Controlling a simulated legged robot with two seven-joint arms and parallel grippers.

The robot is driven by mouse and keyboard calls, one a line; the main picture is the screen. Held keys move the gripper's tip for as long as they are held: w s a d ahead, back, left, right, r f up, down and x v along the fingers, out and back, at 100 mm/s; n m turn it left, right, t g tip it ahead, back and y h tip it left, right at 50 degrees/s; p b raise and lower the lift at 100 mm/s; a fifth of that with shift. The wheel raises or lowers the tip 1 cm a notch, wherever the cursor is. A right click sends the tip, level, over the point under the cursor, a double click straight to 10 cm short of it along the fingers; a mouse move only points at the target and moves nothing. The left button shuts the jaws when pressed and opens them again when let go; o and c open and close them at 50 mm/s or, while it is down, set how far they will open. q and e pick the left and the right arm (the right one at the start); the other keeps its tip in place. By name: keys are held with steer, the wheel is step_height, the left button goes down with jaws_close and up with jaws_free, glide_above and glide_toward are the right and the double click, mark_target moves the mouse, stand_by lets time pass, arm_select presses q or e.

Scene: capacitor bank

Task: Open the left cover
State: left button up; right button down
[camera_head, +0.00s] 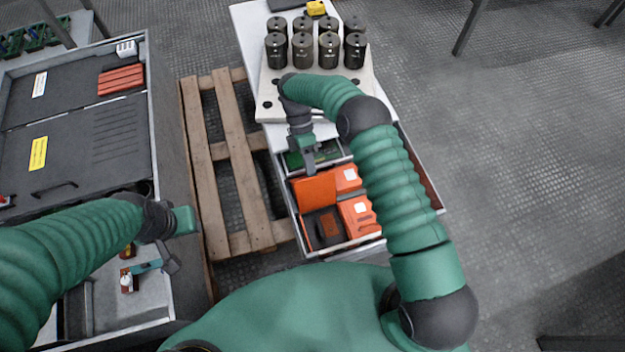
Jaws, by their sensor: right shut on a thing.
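The left cover (314,190) is an orange panel in the open drawer under the white table. It is raised from its box (322,228), whose dark inside shows in front of it. My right gripper (309,167) points down at the far upper edge of the cover and is shut on that edge; its fingertips are small here. My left gripper (170,258) is over the left workbench, away from the cover. Its fingers are small and partly hidden by its wrist, so its opening cannot be told.
More orange boxes (358,216) stand to the right in the drawer (340,250). Several dark capacitors (329,50) stand on the table plate above. A wooden pallet (233,165) lies between the drawer and the left workbench (70,150).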

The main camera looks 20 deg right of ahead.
arm_select(q)
steer(key=shift+s+b+x, duration=0.2)
steer(key=shift+b+x, duration=0.4)
steer(key=shift+x, duration=0.35)
arm_select(e)
steer(key=shift+w+f+g, duration=0.1)
steer(key=shift+f+g, duration=0.25)
steer(key=shift+g, duration=0.05)
steer(key=c, duration=1.8)
jaws_free()
steer(key=shift+w, duration=0.1)
steer(key=shift+r, duration=0.15)
